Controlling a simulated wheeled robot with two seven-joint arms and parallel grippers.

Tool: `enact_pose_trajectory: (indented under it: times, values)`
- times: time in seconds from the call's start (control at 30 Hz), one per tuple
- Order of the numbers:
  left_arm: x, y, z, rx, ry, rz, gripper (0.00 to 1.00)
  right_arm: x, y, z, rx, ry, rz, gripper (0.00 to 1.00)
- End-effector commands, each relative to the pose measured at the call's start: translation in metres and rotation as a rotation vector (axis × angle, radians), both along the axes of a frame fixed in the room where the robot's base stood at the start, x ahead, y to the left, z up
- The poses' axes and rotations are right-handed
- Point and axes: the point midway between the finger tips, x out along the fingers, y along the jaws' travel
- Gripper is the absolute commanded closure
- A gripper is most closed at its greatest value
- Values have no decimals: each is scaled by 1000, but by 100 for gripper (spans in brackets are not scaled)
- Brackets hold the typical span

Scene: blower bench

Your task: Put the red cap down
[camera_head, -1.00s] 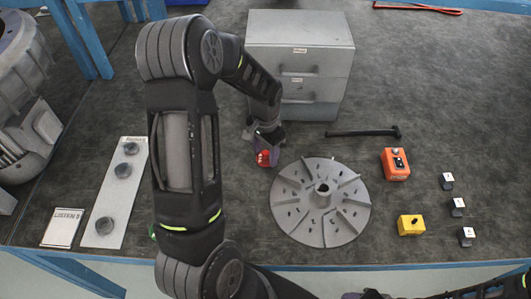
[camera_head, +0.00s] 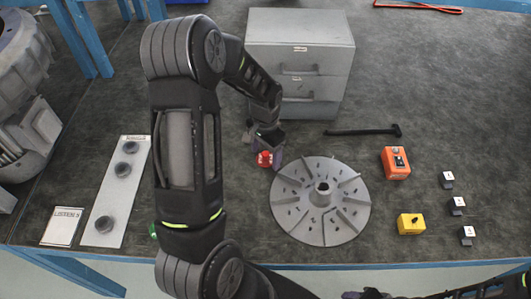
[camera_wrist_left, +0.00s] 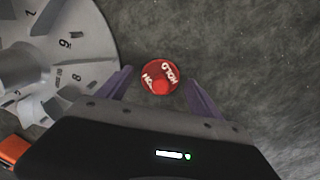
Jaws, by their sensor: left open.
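The red cap (camera_head: 264,159) rests on the dark bench mat, just left of the grey finned disc. In the left wrist view the red cap (camera_wrist_left: 161,77) shows its round top with white lettering. My left gripper (camera_head: 268,150) is right above and beside the cap. In the left wrist view the two purple fingers of my left gripper (camera_wrist_left: 157,90) stand apart, with a gap on either side of the cap.
The finned disc (camera_head: 320,228) lies close to the right of the cap. A grey drawer cabinet (camera_head: 299,45) stands behind. A black tool (camera_head: 362,132), an orange box (camera_head: 395,163) and a yellow box (camera_head: 411,224) are to the right. A plate with dark knobs (camera_head: 112,208) lies left.

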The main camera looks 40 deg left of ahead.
Motion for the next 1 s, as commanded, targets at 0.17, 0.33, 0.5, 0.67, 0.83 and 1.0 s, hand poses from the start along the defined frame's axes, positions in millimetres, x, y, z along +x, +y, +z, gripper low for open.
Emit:
enact_pose_trajectory:
  times: [0.17,0.33,0.5,0.67,0.83,1.0]
  values:
    - [1,0,9,1,-3,0,25,0,0,2,-1,1,-1,47]
    - [1,0,34,1,-5,0,25,0,0,-1,0,0,0,47]
    - [1,0,70,2,-6,0,25,0,0,-4,1,-1,1,47]
    - [1,0,101,1,-4,0,25,1,0,-5,2,-2,1,47]
    - [1,0,120,1,-2,-1,25,1,0,-6,2,-3,0,47]
    - [0,0,124,0,0,-1,25,1,0,-6,2,-3,1,47]
